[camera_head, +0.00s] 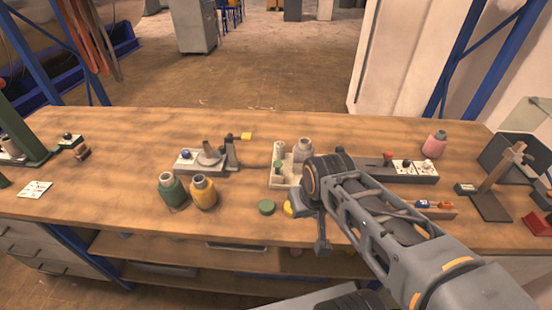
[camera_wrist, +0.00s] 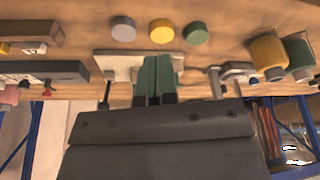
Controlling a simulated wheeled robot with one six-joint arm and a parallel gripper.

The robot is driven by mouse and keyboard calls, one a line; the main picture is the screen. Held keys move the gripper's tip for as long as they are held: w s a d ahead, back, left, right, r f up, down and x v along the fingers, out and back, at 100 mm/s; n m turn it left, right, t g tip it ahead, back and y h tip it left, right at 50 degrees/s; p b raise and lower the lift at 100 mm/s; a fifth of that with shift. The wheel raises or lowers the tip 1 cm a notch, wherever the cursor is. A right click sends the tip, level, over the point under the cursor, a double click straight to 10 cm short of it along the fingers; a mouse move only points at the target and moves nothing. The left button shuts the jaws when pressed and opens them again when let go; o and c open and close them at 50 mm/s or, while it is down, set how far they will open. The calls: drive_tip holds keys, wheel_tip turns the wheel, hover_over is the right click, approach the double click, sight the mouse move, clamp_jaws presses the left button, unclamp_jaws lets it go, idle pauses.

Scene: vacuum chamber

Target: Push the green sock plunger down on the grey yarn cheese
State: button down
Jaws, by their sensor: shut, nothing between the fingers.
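A pale grey yarn cheese (camera_head: 304,147), with a darker ring on top, stands upright at the back right of a pale tray (camera_head: 272,183) in the head view. A small green part, seemingly the green sock plunger (camera_head: 278,165), stands at the tray's left side below a pale cylinder; its lower end is hard to make out. My gripper's green fingertips (camera_wrist: 157,77) are together and empty over the tray (camera_wrist: 120,60) in the wrist view. In the head view my arm hides the fingertips. The wrist view does not clearly show the plunger or the grey cheese.
Green (camera_head: 171,190) and yellow (camera_head: 203,192) jars stand left of the tray. Green (camera_wrist: 196,32), yellow (camera_wrist: 162,30) and grey (camera_wrist: 123,28) discs lie along the front edge. A long grey block (camera_head: 418,176) lies to the right. The bench's back middle is clear.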

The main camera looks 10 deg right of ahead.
drive_tip(key=w+r+n+p, duration=0.3)
drive_tip(key=w+r+n, duration=0.1)
drive_tip(key=w, duration=0.2)
drive_tip(key=n+g+y+p, duration=0.1)
drive_tip(key=n+g+p, duration=0.2)
drive_tip(key=n+p, duration=0.65)
approach(279, 164)
drive_tip(key=shift+w+d+n+b, duration=0.15)
drive_tip(key=shift+w+n+b, duration=0.1)
drive_tip(key=shift+n+b, duration=0.9)
drive_tip(key=shift+f, duration=0.15)
drive_tip(key=shift+a+f+b, duration=0.2)
drive_tip(key=shift+f+b, duration=0.95)
drive_tip(key=shift+f, duration=0.55)
drive_tip(key=shift+a+f+b, duration=0.2)
drive_tip(key=shift+f+b, duration=0.95)
drive_tip(key=shift+f, duration=0.55)
